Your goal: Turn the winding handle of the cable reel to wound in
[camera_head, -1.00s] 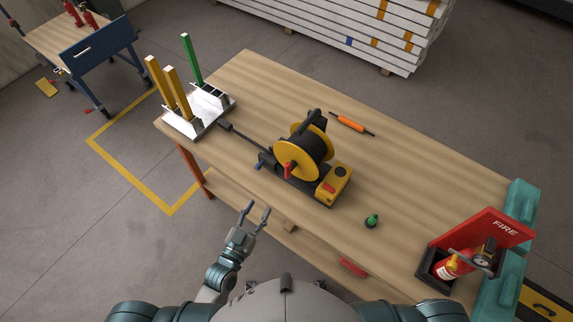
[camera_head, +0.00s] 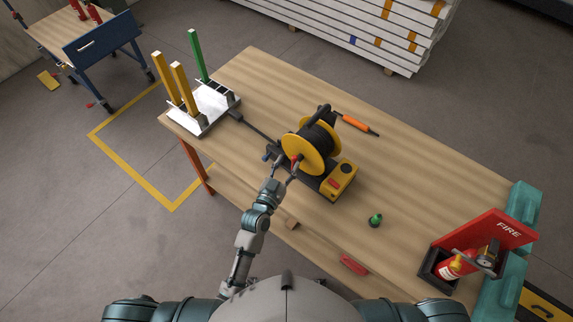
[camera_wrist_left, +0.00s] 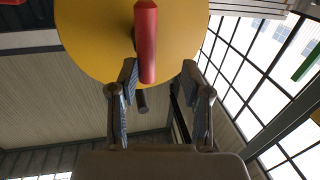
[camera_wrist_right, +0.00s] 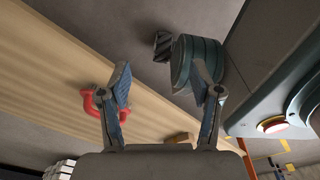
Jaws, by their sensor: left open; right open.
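The cable reel (camera_head: 303,146) stands on the workbench, with yellow flanges, black cable and a yellow box on its base. Its red winding handle (camera_wrist_left: 146,42) sticks out from the yellow flange (camera_wrist_left: 90,35) in the left wrist view. My left gripper (camera_head: 283,162) is at the reel's near side; in the left wrist view its fingers (camera_wrist_left: 160,75) are open, spread around and just below the handle's end. Whether a finger touches the handle I cannot tell. My right gripper (camera_wrist_right: 164,78) is open and empty; it shows only in the right wrist view.
A white tray (camera_head: 212,108) with yellow and green posts stands at the bench's left end. An orange tool (camera_head: 355,124) lies behind the reel, a green item (camera_head: 375,220) to its right. A red fire board (camera_head: 487,238) stands at the right end.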

